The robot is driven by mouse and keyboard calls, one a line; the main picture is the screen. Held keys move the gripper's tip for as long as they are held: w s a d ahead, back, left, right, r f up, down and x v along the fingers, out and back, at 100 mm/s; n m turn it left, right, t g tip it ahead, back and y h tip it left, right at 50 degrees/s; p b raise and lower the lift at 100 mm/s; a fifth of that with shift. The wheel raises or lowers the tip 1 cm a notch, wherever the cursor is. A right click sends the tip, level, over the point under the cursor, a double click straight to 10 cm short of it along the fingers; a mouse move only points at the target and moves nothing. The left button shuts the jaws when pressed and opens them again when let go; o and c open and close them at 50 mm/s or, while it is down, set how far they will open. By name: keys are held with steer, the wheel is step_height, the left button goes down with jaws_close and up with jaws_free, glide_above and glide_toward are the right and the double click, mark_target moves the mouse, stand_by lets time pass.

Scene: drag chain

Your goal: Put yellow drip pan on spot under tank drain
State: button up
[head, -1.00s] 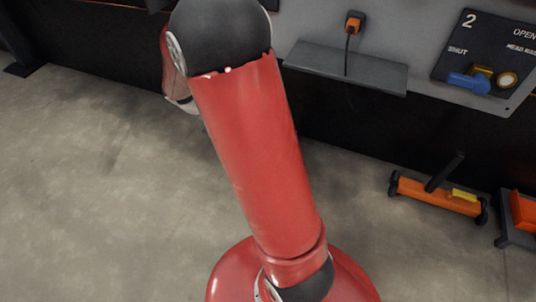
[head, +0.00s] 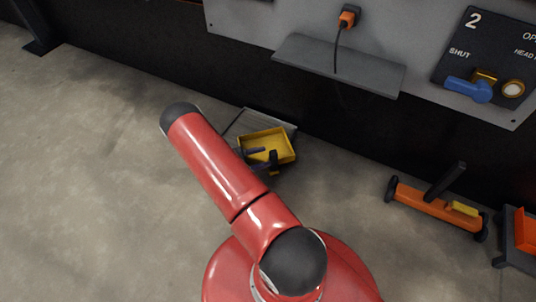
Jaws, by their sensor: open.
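The yellow drip pan (head: 267,143) is low down in front of the dark wall base, just right of my red arm link. My gripper (head: 265,157) shows only as two dark finger-like parts at the pan's near side, spread apart. Its body is hidden behind my arm. I cannot tell whether the fingers touch the pan. A flat grey plate (head: 272,120) lies behind and partly under the pan. I cannot make out the tank drain or the spot under it.
A grey shelf (head: 338,65) juts from the wall panel above, with an orange plug (head: 348,17) over it. An orange wheeled tool (head: 436,207) with a dark handle lies at right, beside a dark stand (head: 516,240). The floor at left is clear.

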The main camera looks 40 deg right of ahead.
steer(key=x, duration=0.6)
steer(key=shift+s+d+f, duration=0.1)
steer(key=shift+s+d, duration=0.05)
steer(key=shift+d, duration=0.15)
jaws_close()
